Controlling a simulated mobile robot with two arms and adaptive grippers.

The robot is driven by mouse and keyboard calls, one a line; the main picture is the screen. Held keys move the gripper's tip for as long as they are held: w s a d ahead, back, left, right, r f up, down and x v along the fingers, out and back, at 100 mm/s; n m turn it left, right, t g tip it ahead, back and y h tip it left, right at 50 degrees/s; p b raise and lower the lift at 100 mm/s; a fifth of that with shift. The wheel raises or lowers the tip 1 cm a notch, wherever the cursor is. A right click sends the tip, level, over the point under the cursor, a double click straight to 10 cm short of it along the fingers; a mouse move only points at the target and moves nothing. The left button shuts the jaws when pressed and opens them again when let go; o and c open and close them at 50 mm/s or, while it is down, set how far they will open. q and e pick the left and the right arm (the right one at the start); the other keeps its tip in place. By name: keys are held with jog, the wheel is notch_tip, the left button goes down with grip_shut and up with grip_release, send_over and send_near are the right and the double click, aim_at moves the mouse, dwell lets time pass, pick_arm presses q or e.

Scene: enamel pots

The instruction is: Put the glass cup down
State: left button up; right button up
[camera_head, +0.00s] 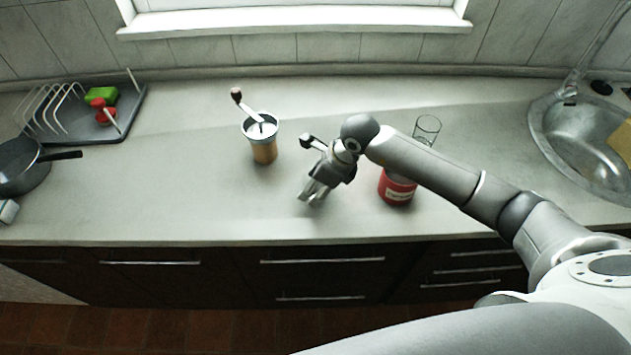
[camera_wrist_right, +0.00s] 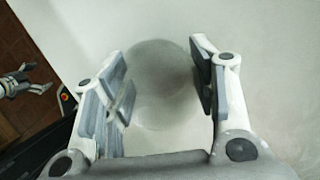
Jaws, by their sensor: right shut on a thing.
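My right gripper (camera_head: 314,196) is low over the counter, between the coffee grinder and the red canister. In the right wrist view its fingers (camera_wrist_right: 165,88) are closed around a faint, clear round thing, the glass cup (camera_wrist_right: 162,70). The cup is hard to make out in the head view, and I cannot tell whether its base touches the counter. Another clear glass (camera_head: 428,125) stands behind my right forearm, its lower part hidden. My left gripper (camera_wrist_right: 28,82) shows small at the left edge of the right wrist view, its fingers apart and empty.
The coffee grinder (camera_head: 264,148) stands left of my right gripper. The red canister (camera_head: 397,192) is close on its right, partly under my arm. A dish rack (camera_head: 75,125) and pan (camera_head: 22,168) are far left, a sink (camera_head: 580,150) far right. The counter's front edge is near.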

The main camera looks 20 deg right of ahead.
jog(key=shift+f, duration=0.3)
jog(key=shift+f, duration=0.2)
jog(key=o, duration=1.1)
